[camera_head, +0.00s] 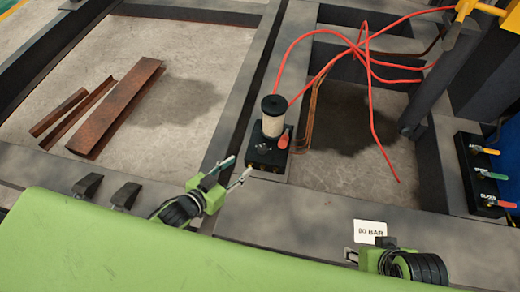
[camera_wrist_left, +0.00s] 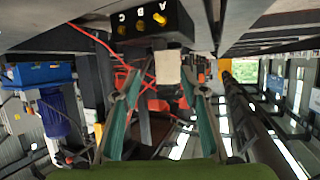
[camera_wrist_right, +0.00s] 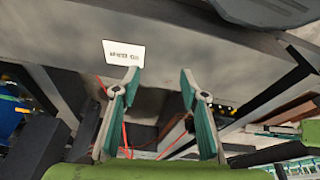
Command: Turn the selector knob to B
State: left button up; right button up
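My left gripper (camera_head: 239,167) is open just left of and in front of the box, apart from the knob. Its spread fingers (camera_wrist_left: 157,88) show empty. My right gripper (camera_wrist_right: 154,82) is open and empty, near a white label.
Red hoses (camera_head: 372,75) loop behind and right of the box. A valve panel (camera_head: 482,175) with yellow, green and red handles stands at right. The white label (camera_head: 369,228) lies on the front beam. Rusty steel pieces (camera_head: 118,105) lie on the floor at left.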

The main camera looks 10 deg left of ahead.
aim_at(261, 149)
pick_arm(q)
jog(key=b+x, duration=0.2)
jog(key=x, duration=0.5)
jog(key=shift+f, duration=0.1)
jog(key=b+x, duration=0.2)
jog(key=x, duration=0.4)
jog(key=shift+d, duration=0.15)
jog(key=shift+w, duration=0.15)
pick_arm(e)
jog(key=w+a+r+t+y, duration=0.1)
jog(key=w+a+r+t, duration=0.2)
jog(key=w+r+t, duration=0.2)
jog(key=w+a+r+t+y, duration=0.1)
jog(key=w+a+r+t, duration=0.2)
jog(key=w, duration=0.9)
jog(key=shift+r+n+t+y, duration=0.35)
jog(key=shift+r+t, duration=0.75)
jog(key=shift+r, duration=0.7)
jog(key=shift+w, duration=0.1)
pick_arm(q)
jog(key=c, duration=1.1)
